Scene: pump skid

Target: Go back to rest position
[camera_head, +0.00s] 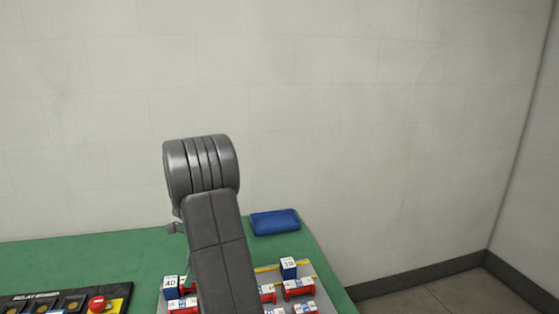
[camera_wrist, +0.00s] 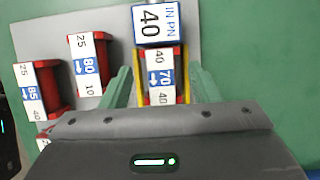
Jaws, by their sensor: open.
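My gripper (camera_wrist: 160,78) shows in the wrist view with its two greenish fingers apart. A red piece with a white and blue label reading 40, 70, 40 (camera_wrist: 161,80) appears between the fingers, within yellow lines. I cannot tell how far above it the fingers are. Nothing is visibly held. In the head view my grey arm rises in front of the green table (camera_head: 110,256), and it mostly hides the gripper.
A white and blue block marked 40 (camera_wrist: 156,24) adjoins the red piece. More labelled red pieces (camera_wrist: 86,65) stand to the left on a grey plate. A blue item (camera_head: 275,222) lies at the table's back. A dark panel with a red button (camera_head: 97,303) is at front left.

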